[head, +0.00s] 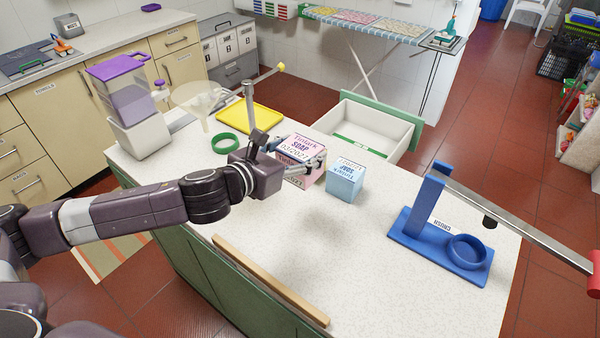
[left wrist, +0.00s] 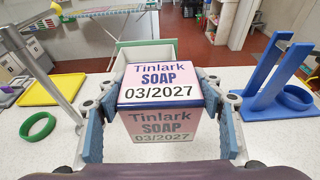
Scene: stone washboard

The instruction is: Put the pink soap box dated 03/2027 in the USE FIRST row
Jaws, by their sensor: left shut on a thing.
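The pink soap box (head: 303,144) reads "Tinlark SOAP 03/2027"; the same print shows clearly on its top and front in the left wrist view (left wrist: 160,88). My left gripper (head: 291,163) is shut on this box, with one finger on each side of it. I cannot tell whether its base touches the counter. A light blue soap box (head: 345,182) stands just right of it in the head view; its date is too small to read. An open drawer (head: 402,128) behind has green strips inside, but no USE FIRST label is readable. My right gripper is not in view.
On the speckled counter (head: 390,290) are a green ring (head: 227,143), a yellow tray (head: 262,118), a blue crusher stand (head: 425,240) with a long metal lever, and a wooden bar (head: 268,279) along the front edge. The front middle of the counter is clear.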

